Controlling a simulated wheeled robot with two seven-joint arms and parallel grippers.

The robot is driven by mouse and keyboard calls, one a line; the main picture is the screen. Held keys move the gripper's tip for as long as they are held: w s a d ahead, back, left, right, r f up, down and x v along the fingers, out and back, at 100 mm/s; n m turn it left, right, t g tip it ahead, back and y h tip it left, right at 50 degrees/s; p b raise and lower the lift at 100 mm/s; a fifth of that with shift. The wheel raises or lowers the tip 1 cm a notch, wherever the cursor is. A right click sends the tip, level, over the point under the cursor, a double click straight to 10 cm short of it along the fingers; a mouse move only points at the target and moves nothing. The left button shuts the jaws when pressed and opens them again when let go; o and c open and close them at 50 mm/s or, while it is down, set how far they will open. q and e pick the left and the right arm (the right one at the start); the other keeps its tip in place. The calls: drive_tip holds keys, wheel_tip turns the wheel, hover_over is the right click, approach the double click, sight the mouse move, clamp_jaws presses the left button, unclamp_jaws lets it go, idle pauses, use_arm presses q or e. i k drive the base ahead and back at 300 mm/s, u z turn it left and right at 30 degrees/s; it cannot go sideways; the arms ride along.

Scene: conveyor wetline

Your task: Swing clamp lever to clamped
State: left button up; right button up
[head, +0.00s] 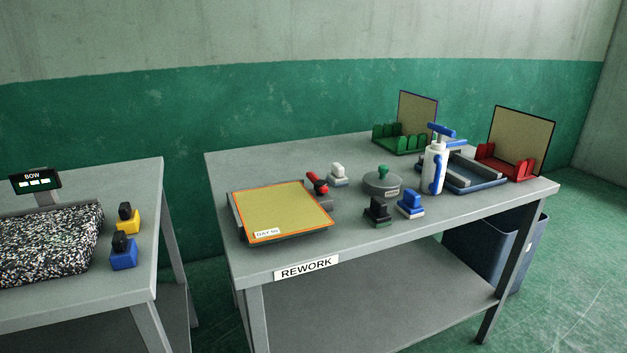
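A red lever (317,183) with a dark end, which looks like the clamp lever, sits on a small grey base at the right edge of a framed yellow screen (290,208). It is tilted, its upper end toward the back left. I cannot tell from here whether it presses on the frame. The screen has an orange border and a label, and lies on a dark holder on the rework table (350,253). Neither of my grippers is in view.
Near the lever stand a white-handled block (338,174), a round grey lidded pot (382,184), black (377,211) and blue (410,203) handled blocks and a white-blue spray bottle (434,168). Green (400,138) and red (505,161) racks are behind. A gap separates the left table (135,278).

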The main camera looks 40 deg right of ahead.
sight(320, 186)
drive_tip(key=k, duration=0.95)
drive_tip(key=z, duration=0.9)
drive_tip(key=i, duration=0.65)
drive_tip(key=z, duration=0.2)
